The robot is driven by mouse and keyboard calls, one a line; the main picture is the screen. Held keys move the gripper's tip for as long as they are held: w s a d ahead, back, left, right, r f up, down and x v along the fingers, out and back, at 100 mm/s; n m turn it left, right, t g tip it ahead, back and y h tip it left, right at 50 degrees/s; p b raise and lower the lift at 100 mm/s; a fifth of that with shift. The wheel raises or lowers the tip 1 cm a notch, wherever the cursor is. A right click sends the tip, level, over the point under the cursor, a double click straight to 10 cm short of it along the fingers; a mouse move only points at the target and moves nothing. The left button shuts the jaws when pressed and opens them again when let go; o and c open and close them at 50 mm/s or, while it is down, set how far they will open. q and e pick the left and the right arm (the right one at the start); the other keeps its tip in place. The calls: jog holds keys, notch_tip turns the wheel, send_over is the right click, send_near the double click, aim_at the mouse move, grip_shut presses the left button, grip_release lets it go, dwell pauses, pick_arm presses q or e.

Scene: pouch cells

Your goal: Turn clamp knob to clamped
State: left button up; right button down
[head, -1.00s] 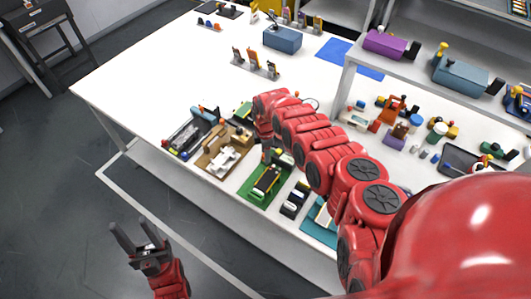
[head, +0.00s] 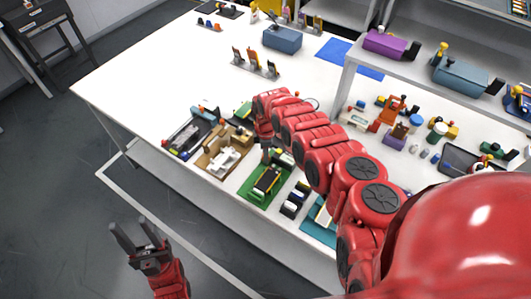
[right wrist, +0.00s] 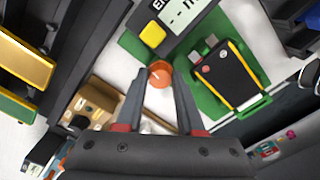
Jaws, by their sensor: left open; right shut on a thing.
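The clamp knob (right wrist: 160,73) is a round orange knob with a pale mark on its top, in the right wrist view. It sits at the edge of a green fixture (right wrist: 215,98). My right gripper (right wrist: 160,80) is shut on the knob, one finger on each side. In the head view my right gripper is over the fixtures, and my arm and hand hide the knob. The green fixture (head: 255,198) shows below the hand, with a black and yellow pouch cell (head: 267,180) on it. My left gripper (head: 138,247) is open and empty, off the table's front edge.
A dark device with a display and yellow button (right wrist: 152,35) stands close to the knob. A brown fixture (head: 215,165) lies left of the green one. A raised shelf (head: 410,70) stands at the right. The white table (head: 165,85) is clear at the left.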

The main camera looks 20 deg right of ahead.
jog(key=m, duration=0.2)
jog(key=shift+m, duration=0.3)
jog(key=m, duration=0.3)
jog(key=shift+m, duration=0.3)
jog(key=m+b, duration=0.2)
jog(key=m, duration=0.2)
jog(key=shift+m, duration=0.3)
jog(key=c, duration=0.8)
grip_release()
jog(key=shift+r, duration=0.1)
